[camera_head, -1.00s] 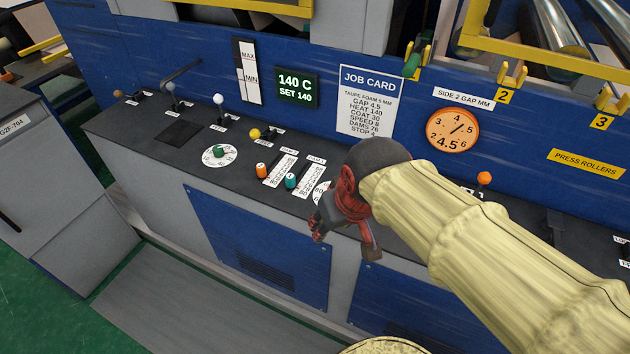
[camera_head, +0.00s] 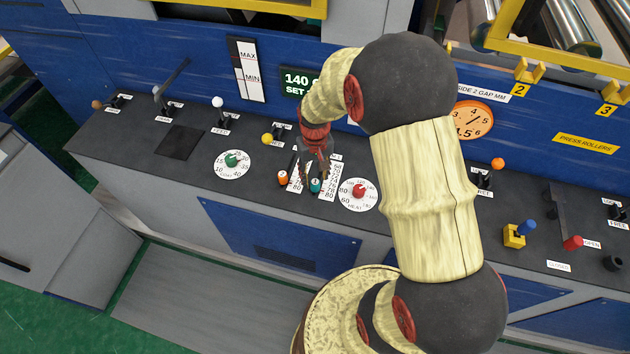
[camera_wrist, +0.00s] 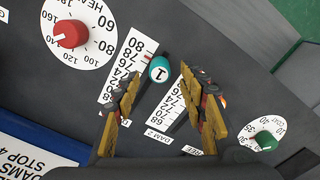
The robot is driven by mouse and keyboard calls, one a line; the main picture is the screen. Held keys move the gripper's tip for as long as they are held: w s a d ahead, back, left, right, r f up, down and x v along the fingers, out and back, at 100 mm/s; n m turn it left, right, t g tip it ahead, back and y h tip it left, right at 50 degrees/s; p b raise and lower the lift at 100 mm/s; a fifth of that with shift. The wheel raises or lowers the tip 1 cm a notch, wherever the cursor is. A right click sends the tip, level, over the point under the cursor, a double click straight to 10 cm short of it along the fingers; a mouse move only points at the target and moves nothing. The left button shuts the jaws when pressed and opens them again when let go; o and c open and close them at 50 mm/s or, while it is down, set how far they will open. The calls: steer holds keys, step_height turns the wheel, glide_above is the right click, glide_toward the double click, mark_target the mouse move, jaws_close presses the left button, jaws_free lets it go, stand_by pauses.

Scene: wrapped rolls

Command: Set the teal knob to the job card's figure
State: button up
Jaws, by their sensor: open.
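The teal knob (camera_wrist: 159,68), a round cap marked 1, stands between two white number scales on the console. It also shows in the head view (camera_head: 315,185). It sits near the high end of the left scale (camera_wrist: 128,64), around the upper 70s; its exact reading is unclear. My gripper (camera_wrist: 160,74) is open above the console, its fingertips on either side of the knob, with no clear contact. It also shows in the head view (camera_head: 317,172). The job card (camera_wrist: 42,150) shows only a corner reading "DAMS" and "STOP 4"; my arm hides most of it in the head view.
An orange knob (camera_head: 282,178) stands close to the left of the teal one in the head view. The red heat knob (camera_head: 359,190) is on its right. A green coat knob (camera_head: 232,159) and a yellow-topped lever (camera_head: 267,139) are also near.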

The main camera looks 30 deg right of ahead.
mark_target(315, 182)
steer(key=shift+f, duration=1.9)
steer(key=shift+c, duration=0.2)
jaws_close()
